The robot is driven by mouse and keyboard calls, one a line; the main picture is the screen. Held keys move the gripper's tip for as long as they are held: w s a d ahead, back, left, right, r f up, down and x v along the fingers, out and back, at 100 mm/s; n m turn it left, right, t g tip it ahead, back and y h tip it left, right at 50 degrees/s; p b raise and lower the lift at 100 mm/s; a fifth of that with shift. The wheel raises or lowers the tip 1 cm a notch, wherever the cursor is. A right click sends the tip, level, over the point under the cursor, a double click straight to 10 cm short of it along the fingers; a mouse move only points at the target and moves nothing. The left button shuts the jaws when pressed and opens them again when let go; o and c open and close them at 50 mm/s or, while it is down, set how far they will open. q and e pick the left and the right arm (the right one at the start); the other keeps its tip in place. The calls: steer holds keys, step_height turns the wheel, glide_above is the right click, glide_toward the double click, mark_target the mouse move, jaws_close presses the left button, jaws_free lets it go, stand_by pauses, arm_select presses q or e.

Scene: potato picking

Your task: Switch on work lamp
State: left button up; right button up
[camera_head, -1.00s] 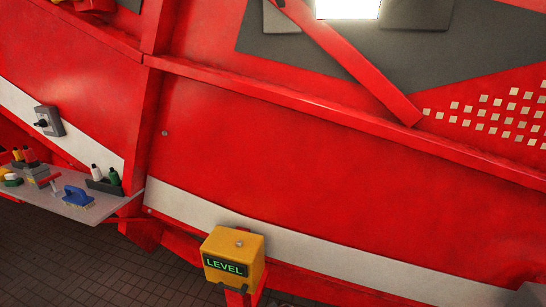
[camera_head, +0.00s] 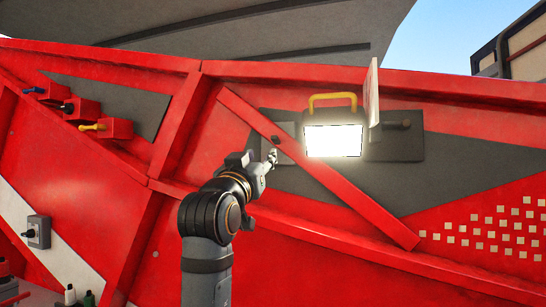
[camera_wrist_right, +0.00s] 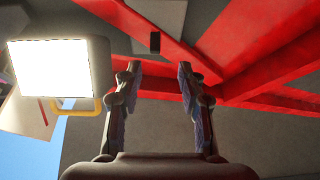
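The work lamp (camera_head: 333,141) hangs on the red machine wall, its face bright white and lit, with a yellow handle on top. It also shows lit at left in the wrist view (camera_wrist_right: 62,68). A grey plate (camera_head: 287,152) left of the lamp is partly hidden by a red diagonal bar and my gripper. A small dark switch (camera_wrist_right: 155,42) shows on it in the wrist view. My right gripper (camera_head: 272,155) is raised in front of this plate. In the wrist view its fingers (camera_wrist_right: 160,68) are apart and empty, with the switch beyond the tips. My left gripper is out of view.
A red diagonal bar (camera_head: 325,178) crosses close to my right gripper. A thin upright panel (camera_head: 373,92) juts out right of the lamp, beside a dark box with a knob (camera_head: 398,140). Red levers with handles (camera_head: 82,112) are at upper left, and a grey knob box (camera_head: 38,232) is below them.

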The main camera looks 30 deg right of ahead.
mark_target(274, 138)
steer(key=shift+m+g+h, duration=0.3)
steer(key=p+x, duration=0.2)
steer(key=x, duration=0.1)
steer(key=r+p+x, duration=0.1)
steer(key=p+x, duration=0.1)
steer(key=x, duration=0.1)
steer(key=s+p+x, duration=0.1)
steer(key=p+x, duration=0.1)
steer(key=x, duration=0.2)
steer(key=shift+d+r, duration=0.1)
steer(key=shift+r, duration=0.1)
steer(key=shift+w+d, duration=0.15)
steer(key=shift+w, duration=0.25)
steer(key=shift+c, duration=0.4)
jaws_close()
